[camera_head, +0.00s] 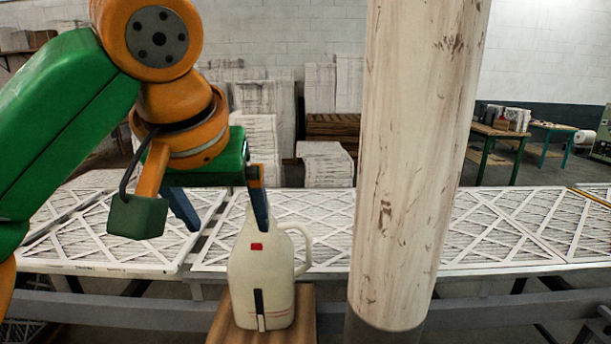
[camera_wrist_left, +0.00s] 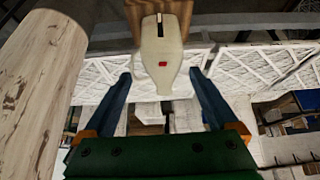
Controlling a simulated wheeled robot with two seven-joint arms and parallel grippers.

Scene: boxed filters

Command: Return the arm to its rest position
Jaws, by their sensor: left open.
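My left gripper (camera_head: 227,226) is open, with its two blue fingers pointing down around the top of a cream jug (camera_head: 262,283). The jug has a handle on its right, a red mark and a dark vertical strip, and stands upright on a wooden block (camera_head: 305,318). In the left wrist view, my left gripper (camera_wrist_left: 160,73) shows its fingers spread apart, with the jug (camera_wrist_left: 161,45) between and beyond them. Gaps show between the jug and both fingers there. My right gripper is not in view.
A thick pale column (camera_head: 415,160) stands close to the right of the jug. White lattice-faced filter panels (camera_head: 500,225) lie in a row behind. Stacked filters (camera_head: 325,165) stand further back, and a green-legged table (camera_head: 500,133) is at the back right.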

